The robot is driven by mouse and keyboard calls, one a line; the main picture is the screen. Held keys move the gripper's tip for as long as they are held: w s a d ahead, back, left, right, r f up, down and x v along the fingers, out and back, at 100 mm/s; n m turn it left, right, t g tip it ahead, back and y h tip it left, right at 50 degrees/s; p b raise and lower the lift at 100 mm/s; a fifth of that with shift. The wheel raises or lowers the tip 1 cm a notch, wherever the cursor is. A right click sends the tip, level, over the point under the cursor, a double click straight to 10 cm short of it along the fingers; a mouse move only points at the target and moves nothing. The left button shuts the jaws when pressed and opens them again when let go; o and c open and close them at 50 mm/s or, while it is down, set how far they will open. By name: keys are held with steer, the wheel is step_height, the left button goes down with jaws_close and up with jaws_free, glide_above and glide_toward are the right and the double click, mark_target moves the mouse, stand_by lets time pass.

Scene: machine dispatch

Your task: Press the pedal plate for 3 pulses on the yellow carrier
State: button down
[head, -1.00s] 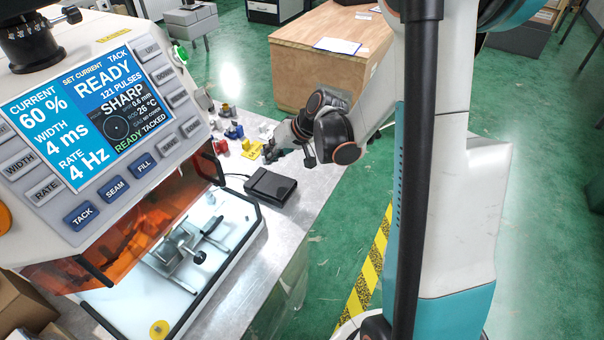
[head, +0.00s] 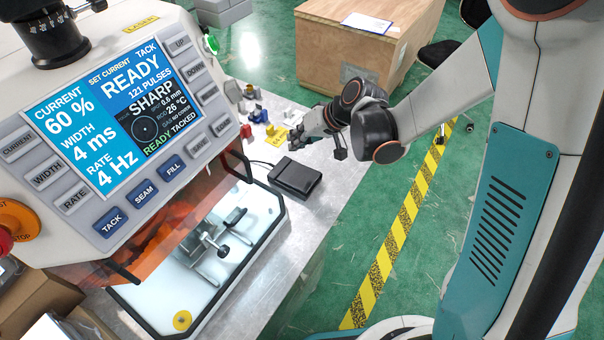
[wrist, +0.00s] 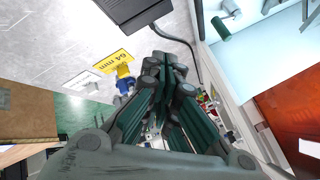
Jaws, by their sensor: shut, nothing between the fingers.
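The black pedal (head: 295,177) lies on the grey bench right of the machine; its dark edge shows at the top of the wrist view (wrist: 128,8). My gripper (head: 297,135) is shut and empty, just beyond the pedal and apart from it. In the wrist view its dark fingers (wrist: 168,75) are together. I cannot tell which is the yellow carrier. The machine screen (head: 125,105) reads READY, 121 PULSES, SHARP, READY TACKED.
Small coloured parts sit near my gripper. A cable (wrist: 188,50) runs from the pedal.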

steer(key=b, duration=0.6)
glide_above(299, 173)
step_height(299, 173, down, 8)
steer(key=shift+w, duration=0.1)
steer(key=shift+d+f, duration=0.1)
steer(key=shift+f, duration=0.3)
steer(key=shift+f+b, duration=0.15)
steer(key=shift+b, duration=0.15)
stand_by(0.6)
steer(key=shift+f+b, duration=0.3)
steer(key=shift+b, duration=0.05)
steer(key=shift+d+f+b, duration=0.1)
steer(key=shift+f+b, duration=0.45)
steer(key=shift+f, duration=0.05)
stand_by(0.8)
steer(key=shift+r, duration=0.15)
stand_by(0.3)
steer(key=shift+r+p, duration=0.7)
steer(key=shift+r, duration=0.25)
